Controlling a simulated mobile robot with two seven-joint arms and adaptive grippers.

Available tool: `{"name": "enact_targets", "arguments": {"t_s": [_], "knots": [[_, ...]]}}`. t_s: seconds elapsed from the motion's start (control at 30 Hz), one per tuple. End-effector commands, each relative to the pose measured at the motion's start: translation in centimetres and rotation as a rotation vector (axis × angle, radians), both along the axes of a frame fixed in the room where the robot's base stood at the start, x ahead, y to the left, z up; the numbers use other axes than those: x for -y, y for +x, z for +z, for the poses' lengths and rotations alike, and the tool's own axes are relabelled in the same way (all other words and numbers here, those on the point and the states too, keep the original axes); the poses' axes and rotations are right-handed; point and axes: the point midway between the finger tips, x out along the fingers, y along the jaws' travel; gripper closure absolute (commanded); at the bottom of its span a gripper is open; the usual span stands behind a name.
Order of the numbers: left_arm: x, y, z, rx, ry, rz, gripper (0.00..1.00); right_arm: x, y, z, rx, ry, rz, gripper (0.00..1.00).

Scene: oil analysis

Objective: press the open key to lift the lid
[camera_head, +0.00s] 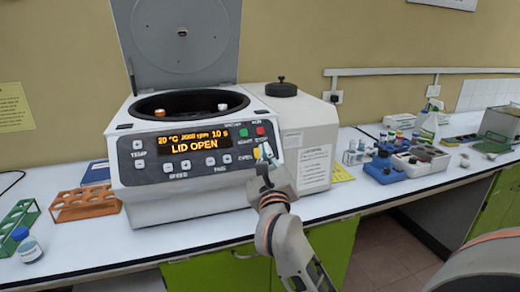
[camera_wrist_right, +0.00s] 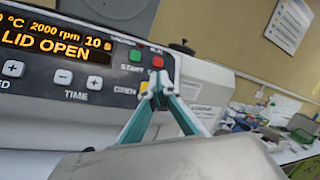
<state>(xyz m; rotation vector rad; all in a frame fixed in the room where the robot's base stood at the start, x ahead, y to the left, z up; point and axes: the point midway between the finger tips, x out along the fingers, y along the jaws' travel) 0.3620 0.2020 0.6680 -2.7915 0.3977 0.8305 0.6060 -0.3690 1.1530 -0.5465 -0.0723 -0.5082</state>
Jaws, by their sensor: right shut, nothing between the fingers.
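The centrifuge (camera_head: 180,207) stands on the bench with its grey lid (camera_head: 182,35) raised upright. Its display (camera_head: 190,145) reads LID OPEN, and the same words show in the right wrist view (camera_wrist_right: 45,42). The yellow open key (camera_head: 256,153) is at the right of the panel; the right wrist view shows it just left of my fingertips (camera_wrist_right: 144,86). My right gripper (camera_head: 266,155) is shut and empty, its tips in front of the panel by this key. I cannot tell whether they touch it. My left gripper is not in view.
An orange rack (camera_head: 86,203) and a green rack (camera_head: 18,217) stand left of the centrifuge, near a blue-capped bottle (camera_head: 28,247). A white container with a black knob (camera_head: 309,140) stands close on the right. Blue blocks and trays (camera_head: 385,169) lie farther right.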

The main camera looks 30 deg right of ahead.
Motion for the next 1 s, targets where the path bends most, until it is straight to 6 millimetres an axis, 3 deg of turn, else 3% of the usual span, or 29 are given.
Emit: {"name": "enact_targets", "arguments": {"t_s": [0.27,1.0], "knots": [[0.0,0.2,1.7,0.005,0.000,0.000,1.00,-0.4,-1.7,1.3,0.001,0.000,0.001,1.00],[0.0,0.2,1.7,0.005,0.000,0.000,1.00,-0.4,-1.8,1.2,0.000,0.000,0.000,1.00]]}}
